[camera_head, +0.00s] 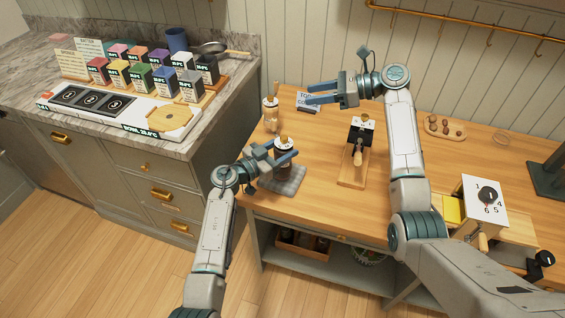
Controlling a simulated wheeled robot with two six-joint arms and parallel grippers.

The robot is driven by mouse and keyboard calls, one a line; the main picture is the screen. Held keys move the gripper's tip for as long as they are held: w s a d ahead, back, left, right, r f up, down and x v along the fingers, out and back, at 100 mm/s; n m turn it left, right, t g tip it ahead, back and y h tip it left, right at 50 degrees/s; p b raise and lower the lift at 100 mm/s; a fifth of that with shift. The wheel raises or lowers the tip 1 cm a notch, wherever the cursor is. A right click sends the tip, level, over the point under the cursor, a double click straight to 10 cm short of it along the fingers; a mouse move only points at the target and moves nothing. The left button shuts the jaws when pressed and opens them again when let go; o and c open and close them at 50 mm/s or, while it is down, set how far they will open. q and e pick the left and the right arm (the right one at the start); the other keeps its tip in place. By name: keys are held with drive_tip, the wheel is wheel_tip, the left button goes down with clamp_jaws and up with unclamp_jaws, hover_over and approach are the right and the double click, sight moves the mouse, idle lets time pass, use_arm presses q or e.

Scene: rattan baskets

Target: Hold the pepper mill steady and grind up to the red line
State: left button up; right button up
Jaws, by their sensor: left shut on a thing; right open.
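A dark mill with a light knob on top, which looks like the pepper mill (283,145), stands upright on a grey mat (289,184) near the front left of the wooden table. My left gripper (286,153) is shut around the mill's upper body, and its fingers hide part of it. My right gripper (315,93) is open and empty, above and behind the mill to the right. I cannot make out a red line at this size.
A black-and-white device with a wooden handle (358,156) sits on a board to the right. A numbered dial box (486,200) is further right. Bare wood lies between mat and board.

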idle(0.3)
use_arm(q)
drive_tip(key=o, duration=1.4)
drive_tip(key=shift+r, duration=0.1)
